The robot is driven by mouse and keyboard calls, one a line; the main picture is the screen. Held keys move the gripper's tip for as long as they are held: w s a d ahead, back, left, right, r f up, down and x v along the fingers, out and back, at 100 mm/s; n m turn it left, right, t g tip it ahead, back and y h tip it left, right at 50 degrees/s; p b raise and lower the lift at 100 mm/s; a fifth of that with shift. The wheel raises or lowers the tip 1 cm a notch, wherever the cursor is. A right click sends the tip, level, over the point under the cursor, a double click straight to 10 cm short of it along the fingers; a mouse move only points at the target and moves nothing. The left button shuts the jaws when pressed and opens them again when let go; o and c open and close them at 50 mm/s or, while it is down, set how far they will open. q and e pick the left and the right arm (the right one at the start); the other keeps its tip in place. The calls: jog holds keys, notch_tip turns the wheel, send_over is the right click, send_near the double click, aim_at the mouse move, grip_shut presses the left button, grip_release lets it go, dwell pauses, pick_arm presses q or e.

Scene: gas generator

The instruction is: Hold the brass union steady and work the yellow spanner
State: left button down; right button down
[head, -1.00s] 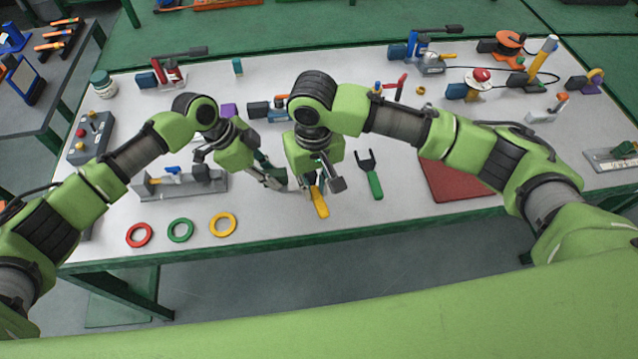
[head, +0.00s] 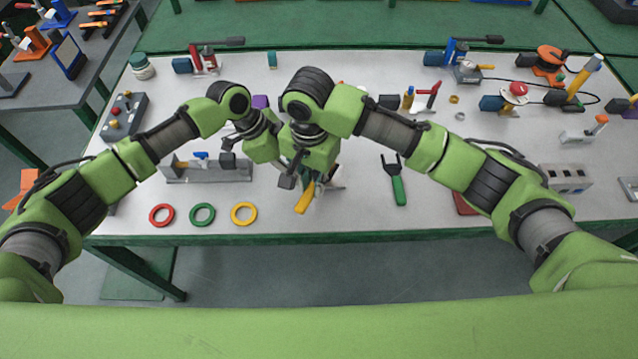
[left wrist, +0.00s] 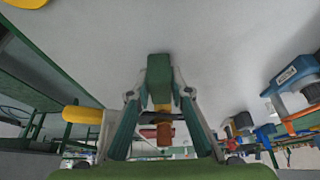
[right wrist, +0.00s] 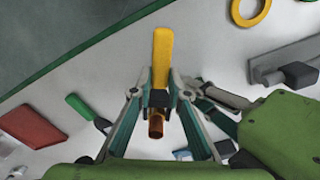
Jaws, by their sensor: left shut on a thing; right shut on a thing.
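The yellow spanner (head: 305,198) points towards the table's front edge. My right gripper (right wrist: 160,92) is shut on it, with its yellow handle sticking out past the fingertips. The brass union (right wrist: 155,124) shows as a short copper-brown cylinder between the right fingers. It also shows in the left wrist view (left wrist: 163,134). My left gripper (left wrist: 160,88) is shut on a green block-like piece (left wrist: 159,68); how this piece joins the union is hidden. In the head view both grippers meet close together, and the right one (head: 303,180) covers most of the union.
A green-handled spanner (head: 398,188) lies to the right. Red (head: 162,215), green (head: 202,214) and yellow (head: 243,213) rings lie along the front edge. A grey tray (head: 225,172) stands behind them. The front of the table right of the grippers is mostly clear.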

aim_at(300, 208)
jog(key=shift+s, duration=0.1)
dwell(0.3)
jog(key=shift+n, duration=0.5)
jog(key=shift+s+a, duration=0.4)
jog(key=shift+s, duration=0.4)
jog(key=shift+s+a, duration=0.45)
jog(key=shift+s, duration=0.3)
jog(key=shift+s+a, duration=0.4)
jog(key=shift+s, duration=0.4)
jog(key=shift+r, duration=2.55)
pick_arm(q)
jog(key=c, duration=1.8)
grip_release()
jog(key=shift+o, duration=0.2)
jog(key=v, duration=1.2)
